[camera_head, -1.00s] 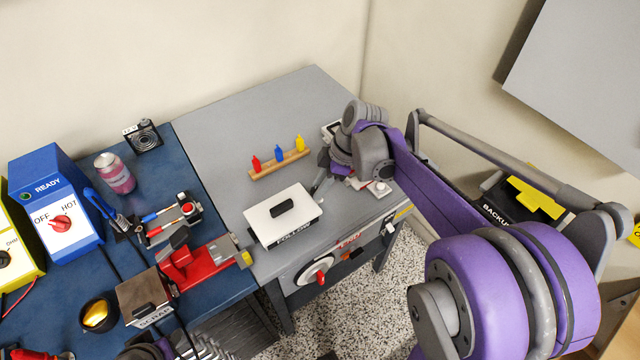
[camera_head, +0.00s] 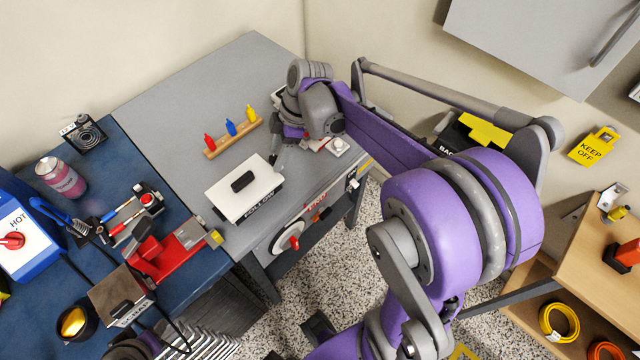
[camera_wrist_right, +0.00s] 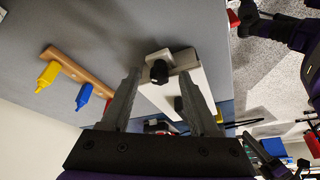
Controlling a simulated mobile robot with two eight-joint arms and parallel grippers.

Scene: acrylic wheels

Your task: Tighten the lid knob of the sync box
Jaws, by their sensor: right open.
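A box with a white lid and black handle (camera_head: 243,182) stands on the grey bench; I take it to be the sync box. In the right wrist view its white lid (camera_wrist_right: 188,92) lies beyond a black knob (camera_wrist_right: 159,71) on a pale bracket at the box's edge. My right gripper (camera_head: 275,157) is at the box's back right corner, which hides the knob in the head view. In the wrist view the open fingers (camera_wrist_right: 159,77) appear on either side of the knob; I cannot tell whether they touch it.
A wooden rack (camera_head: 234,139) with red, blue and yellow bottles stands behind the box. A red vise (camera_head: 160,258) is on the blue bench at left. The grey bench's back left is clear.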

